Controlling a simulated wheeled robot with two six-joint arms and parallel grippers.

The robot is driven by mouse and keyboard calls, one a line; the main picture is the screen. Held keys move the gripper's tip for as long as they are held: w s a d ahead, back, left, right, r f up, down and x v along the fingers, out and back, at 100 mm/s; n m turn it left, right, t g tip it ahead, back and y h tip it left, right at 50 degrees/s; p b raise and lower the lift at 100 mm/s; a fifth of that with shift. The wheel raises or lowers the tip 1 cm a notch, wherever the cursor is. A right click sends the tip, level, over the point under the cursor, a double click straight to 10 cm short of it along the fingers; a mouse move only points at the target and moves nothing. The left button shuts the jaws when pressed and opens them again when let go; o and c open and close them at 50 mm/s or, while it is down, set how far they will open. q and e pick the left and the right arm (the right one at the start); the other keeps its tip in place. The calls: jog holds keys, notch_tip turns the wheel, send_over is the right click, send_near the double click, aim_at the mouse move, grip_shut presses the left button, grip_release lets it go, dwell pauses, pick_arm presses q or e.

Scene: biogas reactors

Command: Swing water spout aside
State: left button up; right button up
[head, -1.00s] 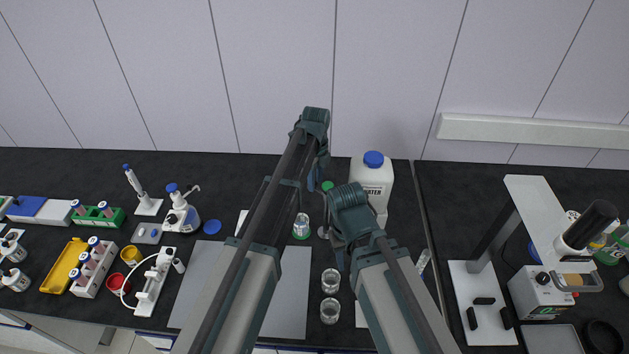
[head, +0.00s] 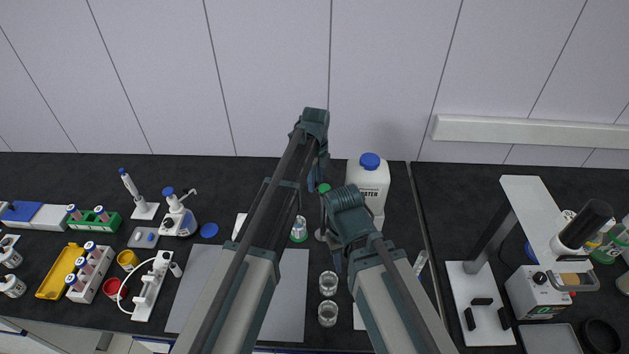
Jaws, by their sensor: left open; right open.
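A white water container (head: 372,183) with a blue cap and dark lettering stands at the back of the bench. A thin, pale upright part (head: 320,234) shows between my arms, left of the container; whether it is the water spout I cannot tell. My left gripper (head: 311,186) hangs down from the raised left arm, left of the container, open and mostly hidden by my arm. I see no contact between either gripper and the container.
Two clear glass beakers (head: 328,298) stand in front. A small green-based bottle (head: 299,230) is left of my grippers. Grey mats (head: 293,300) lie under my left arm. A stand with a white top plate (head: 545,215) is on the right bench, past a gap.

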pick_arm(q)
jog(key=shift+s+a, duration=0.15)
jog(key=shift+s, duration=0.1)
jog(key=shift+r, duration=0.15)
notch_tip(320, 180, up, 8)
jog(key=p, duration=0.7)
jog(key=shift+f+p, duration=0.25)
jog(key=shift+p, duration=0.15)
jog(key=shift+f, duration=0.15)
